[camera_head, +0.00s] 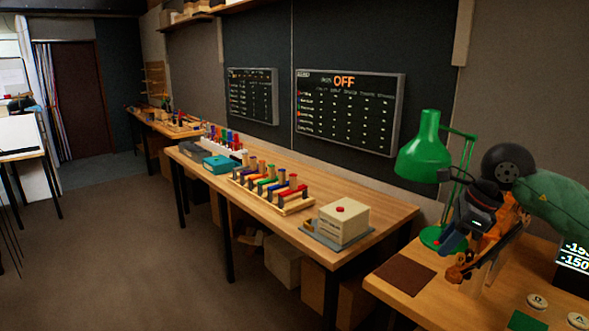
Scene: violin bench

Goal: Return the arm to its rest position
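My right arm comes in from the right edge, with a green link and a dark round joint. Its dark gripper (455,242) points down and left, over the right-hand bench (385,290). Brown wooden parts (487,262), perhaps of a violin, stand just beside and behind the gripper. Whether the gripper touches them, and whether its fingers are open or shut, I cannot tell. My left gripper is out of view.
A green desk lamp (424,160) stands close to the left of my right gripper. A brown mat (405,274) lies on the near bench. The long bench (385,210) holds a white box with a red button (342,222) and a rack of coloured pieces (268,188).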

